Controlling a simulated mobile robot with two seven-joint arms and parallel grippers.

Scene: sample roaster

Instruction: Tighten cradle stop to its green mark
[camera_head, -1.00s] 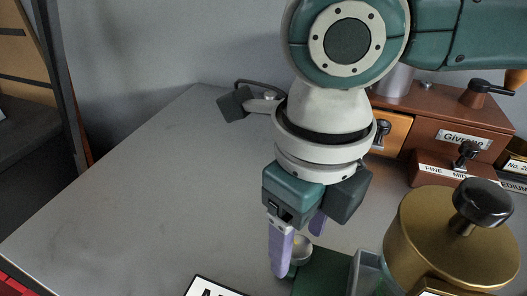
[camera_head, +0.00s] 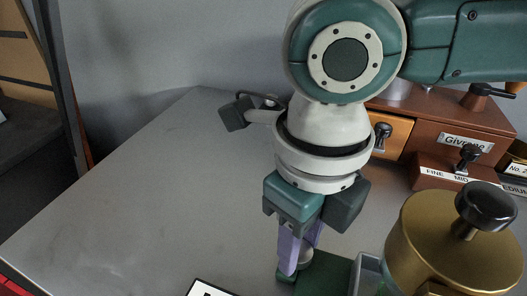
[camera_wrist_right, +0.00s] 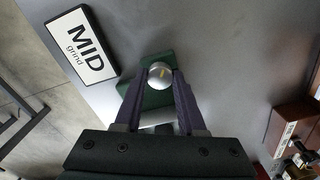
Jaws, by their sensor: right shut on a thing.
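The cradle stop appears as a round silver knob (camera_head: 305,258) on a dark green base (camera_head: 325,272) at the front of the table. In the right wrist view the knob (camera_wrist_right: 160,73) carries a short yellow line on its top. My right gripper (camera_head: 296,264) points down, with its purple fingers on both sides of the knob. In the right wrist view the fingertips (camera_wrist_right: 160,82) are shut on it. I cannot make out a green mark; the fingers and base edge hide part of the knob's surroundings. My left gripper is not in view.
A brass canister with a black knob (camera_head: 450,245) stands close to the right of the base. A "MID grind" card (camera_wrist_right: 83,47) lies beside the base. A brown drawer cabinet (camera_head: 450,128) stands at the back right. The table's left side is clear.

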